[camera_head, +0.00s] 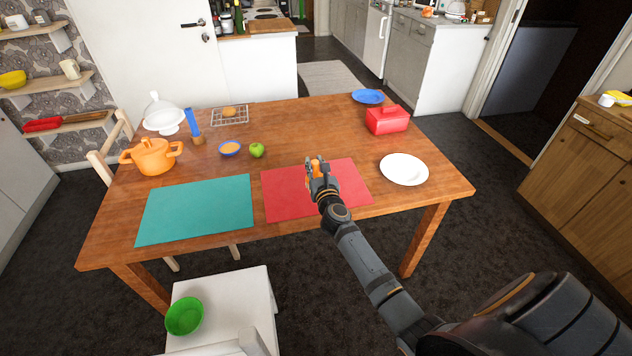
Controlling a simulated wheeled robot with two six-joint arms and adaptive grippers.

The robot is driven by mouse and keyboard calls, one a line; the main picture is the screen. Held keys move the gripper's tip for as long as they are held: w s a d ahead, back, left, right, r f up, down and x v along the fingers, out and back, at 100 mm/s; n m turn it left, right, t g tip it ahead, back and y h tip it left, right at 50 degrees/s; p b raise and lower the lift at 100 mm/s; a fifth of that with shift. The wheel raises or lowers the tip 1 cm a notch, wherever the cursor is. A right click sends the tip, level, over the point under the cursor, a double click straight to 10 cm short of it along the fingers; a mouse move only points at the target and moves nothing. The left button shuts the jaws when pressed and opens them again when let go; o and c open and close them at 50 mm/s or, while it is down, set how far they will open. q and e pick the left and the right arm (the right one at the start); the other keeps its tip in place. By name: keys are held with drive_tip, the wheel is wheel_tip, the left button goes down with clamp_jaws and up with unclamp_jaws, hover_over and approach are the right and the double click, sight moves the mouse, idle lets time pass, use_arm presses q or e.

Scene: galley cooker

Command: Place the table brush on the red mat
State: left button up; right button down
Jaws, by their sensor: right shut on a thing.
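The red mat (346,190) lies flat on the near middle of the wooden table. I cannot tell whether this thing touches the mat. My left gripper is not in view.
A teal mat (196,209) lies left of the red mat, and a white plate (404,169) lies to its right. A green apple (257,150), a small blue bowl (230,149), an orange pot (152,156) and a red butter dish (387,120) stand around.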

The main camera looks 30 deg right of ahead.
sight(316, 173)
drive_tip(key=shift+w+d+f, duration=0.2)
drive_tip(key=shift+w+f, duration=0.1)
drive_tip(key=shift+f, duration=0.15)
drive_tip(key=shift+w+d+f+b, duration=0.1)
drive_tip(key=shift+f+b, duration=0.15)
drive_tip(key=shift+b, duration=0.1)
drive_tip(key=f+b, duration=0.3)
drive_tip(key=shift+w+d+f, duration=0.2)
drive_tip(key=shift+f, duration=0.1)
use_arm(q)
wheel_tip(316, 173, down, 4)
use_arm(e)
drive_tip(key=shift+r, duration=0.15)
drive_tip(key=c, duration=1.2)
unclamp_jaws()
drive_tip(key=shift+f, duration=0.2)
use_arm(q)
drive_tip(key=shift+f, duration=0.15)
